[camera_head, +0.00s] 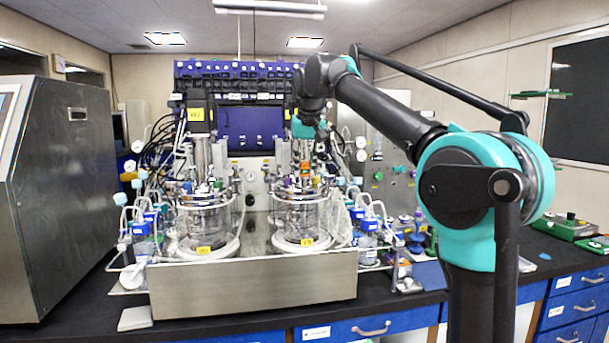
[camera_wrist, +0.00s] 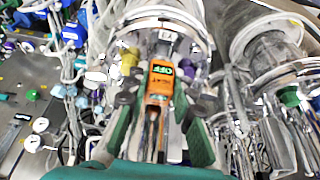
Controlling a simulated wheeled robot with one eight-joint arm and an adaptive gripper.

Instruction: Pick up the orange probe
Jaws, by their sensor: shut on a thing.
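The orange probe (camera_wrist: 159,86) is in the middle of the wrist view, with a black label with green lettering near its top. My gripper (camera_wrist: 162,103) has its dark fingertips on both sides of the probe and is shut on it. Green pads show along the fingers. In the head view, the orange probe (camera_head: 305,169) is a small orange patch above the right glass vessel (camera_head: 302,219). My gripper there is small and partly lost among the fittings. The lower end of the probe cannot be made out.
The left glass vessel (camera_head: 203,226) stands beside the right one in a steel tray (camera_head: 255,287). Tubes, bottles and gauges crowd around both. A large steel cabinet (camera_head: 68,190) stands at the left. A blue panel (camera_head: 251,131) is behind.

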